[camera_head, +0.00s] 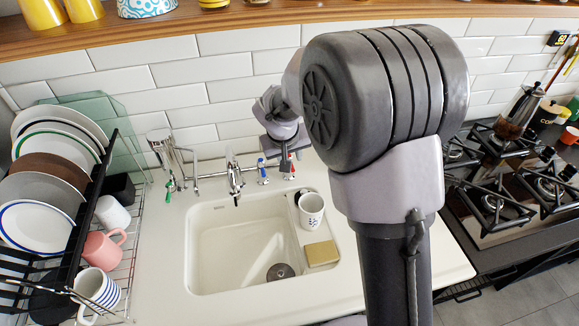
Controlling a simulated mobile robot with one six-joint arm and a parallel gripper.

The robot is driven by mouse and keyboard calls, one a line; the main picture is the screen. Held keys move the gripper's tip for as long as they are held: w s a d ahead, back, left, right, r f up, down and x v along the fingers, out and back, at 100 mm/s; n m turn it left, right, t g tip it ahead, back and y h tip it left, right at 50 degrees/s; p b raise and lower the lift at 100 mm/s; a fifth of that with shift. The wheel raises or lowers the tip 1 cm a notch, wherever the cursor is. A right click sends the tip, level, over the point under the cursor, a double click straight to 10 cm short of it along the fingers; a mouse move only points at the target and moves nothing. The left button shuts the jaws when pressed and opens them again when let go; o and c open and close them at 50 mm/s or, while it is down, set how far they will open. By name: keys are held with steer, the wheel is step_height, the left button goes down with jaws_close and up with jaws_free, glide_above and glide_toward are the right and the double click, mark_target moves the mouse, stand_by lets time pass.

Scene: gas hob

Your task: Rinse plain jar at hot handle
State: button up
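The tap (235,175) stands behind the white sink (205,250), with a blue-marked handle (263,172) and a red-marked handle (287,167) to its right. My gripper (285,152) is at the red handle, pointing down. Its fingers are small and partly hidden, so I cannot tell whether they are open or touch the handle. A white cup with dark marks (311,212) stands in the sink's back right corner. A plain white cup (112,214) is in the dish rack at the left. I cannot tell which one is the plain jar. No water stream is visible.
A yellowish sponge (322,253) lies at the sink's right side. The dish rack (92,205) holds several plates, a pink mug (103,247) and a striped mug (98,290). The gas hob (500,205) is at the right. My arm hides part of the counter.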

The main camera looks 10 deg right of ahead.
steer(key=b+x, duration=0.1)
steer(key=x, duration=0.4)
steer(key=shift+w+f, duration=0.15)
jaws_close()
